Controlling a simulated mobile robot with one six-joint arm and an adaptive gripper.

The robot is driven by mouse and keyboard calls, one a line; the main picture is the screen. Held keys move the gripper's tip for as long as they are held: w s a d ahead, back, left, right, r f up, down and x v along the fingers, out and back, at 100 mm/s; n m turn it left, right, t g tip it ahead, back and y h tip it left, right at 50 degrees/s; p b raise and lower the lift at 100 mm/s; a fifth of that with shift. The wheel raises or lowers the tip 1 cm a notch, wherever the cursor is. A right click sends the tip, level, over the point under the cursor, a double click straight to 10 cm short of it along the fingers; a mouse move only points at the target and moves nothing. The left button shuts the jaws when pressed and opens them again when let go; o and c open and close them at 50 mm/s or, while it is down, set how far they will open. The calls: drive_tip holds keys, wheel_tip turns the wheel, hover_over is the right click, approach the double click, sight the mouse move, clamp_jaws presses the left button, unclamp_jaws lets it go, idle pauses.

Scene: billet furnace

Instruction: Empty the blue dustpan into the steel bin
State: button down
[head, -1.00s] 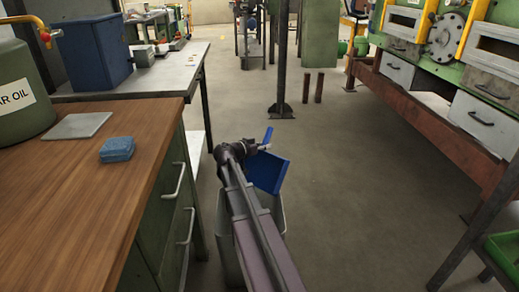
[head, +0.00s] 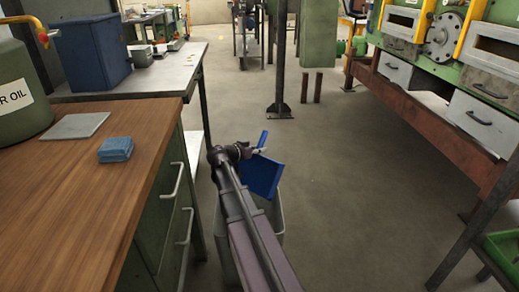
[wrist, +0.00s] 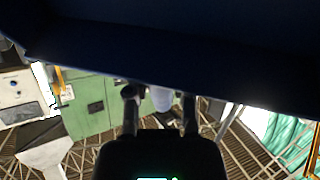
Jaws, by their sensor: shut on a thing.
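The blue dustpan (head: 262,177) is held at the end of my arm, tilted steeply, over the steel bin (head: 279,226). My gripper (head: 256,151) is shut on the dustpan's handle. The wrist view shows the dark underside or back of the dustpan (wrist: 180,50) across the top, and my gripper's fingers (wrist: 160,98) closed around a pale part of the handle. The bin stands on the floor beside the wooden bench, mostly hidden behind my arm. Its inside, and anything in the dustpan, cannot be seen.
The wooden bench (head: 75,215) with a blue sponge (head: 116,149), a grey plate (head: 74,126) and a green oil can (head: 15,85) is at left. A steel post (head: 281,60) stands ahead. The floor to the right is clear up to the furnace frame (head: 430,110).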

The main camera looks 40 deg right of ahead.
drive_tip(key=w+d+f+n+g+y+p, duration=0.1)
drive_tip(key=w+d+f+g+y, duration=0.1)
drive_tip(key=d+f+y, duration=0.6)
drive_tip(key=shift+w+d+f+n+y, duration=0.3)
drive_tip(key=shift+d+f+y, duration=0.05)
drive_tip(key=shift+f+y, duration=0.8)
drive_tip(key=shift+r+p, duration=0.1)
drive_tip(key=shift+p, duration=0.3)
wheel_tip(320, 180, up, 36)
drive_tip(key=p, duration=3.6)
